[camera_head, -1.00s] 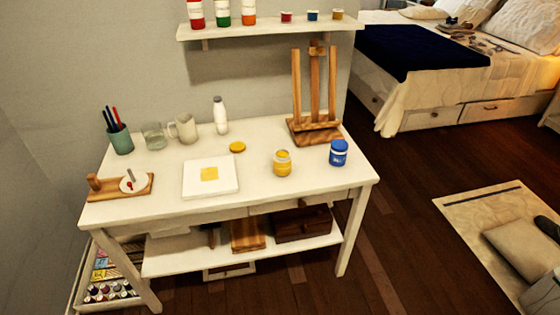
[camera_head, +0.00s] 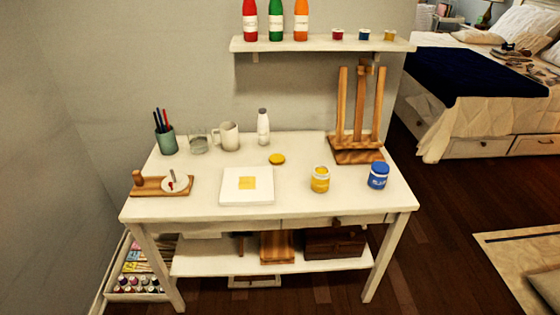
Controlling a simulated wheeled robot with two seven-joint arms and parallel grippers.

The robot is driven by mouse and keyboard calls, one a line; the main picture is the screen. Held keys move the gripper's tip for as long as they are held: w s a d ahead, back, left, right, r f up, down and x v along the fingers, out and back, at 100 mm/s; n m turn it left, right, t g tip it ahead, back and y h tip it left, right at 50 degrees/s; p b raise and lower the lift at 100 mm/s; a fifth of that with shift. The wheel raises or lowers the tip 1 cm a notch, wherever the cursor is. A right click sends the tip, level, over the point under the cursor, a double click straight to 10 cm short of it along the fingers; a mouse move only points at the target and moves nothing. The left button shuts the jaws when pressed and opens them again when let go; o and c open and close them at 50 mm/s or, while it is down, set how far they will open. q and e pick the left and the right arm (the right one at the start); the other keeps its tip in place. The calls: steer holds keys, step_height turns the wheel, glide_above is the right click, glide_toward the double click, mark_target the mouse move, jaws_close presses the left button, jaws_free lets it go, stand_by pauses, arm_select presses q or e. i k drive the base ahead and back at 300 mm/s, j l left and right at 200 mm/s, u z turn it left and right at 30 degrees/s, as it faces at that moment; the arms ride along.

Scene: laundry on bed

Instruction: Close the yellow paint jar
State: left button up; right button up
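The yellow paint jar (camera_head: 320,179) stands upright on the right half of the white table, with yellow at its open-looking top and a pale label band. A flat round yellow lid (camera_head: 277,158) lies on the tabletop behind and to the left of the jar, apart from it. Neither of my grippers shows in the head view.
The white table (camera_head: 300,209) also bears a blue jar (camera_head: 378,176), a wooden easel (camera_head: 357,150), a white tile (camera_head: 247,196), a white bottle (camera_head: 263,127), a mug (camera_head: 228,136), a glass (camera_head: 199,142), a pen cup (camera_head: 166,141) and a wooden board (camera_head: 150,187). A shelf (camera_head: 320,46) hangs above.

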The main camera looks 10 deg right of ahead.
mark_target(321, 174)
steer(key=i+l+u, duration=0.7)
steer(key=l+u, duration=0.2)
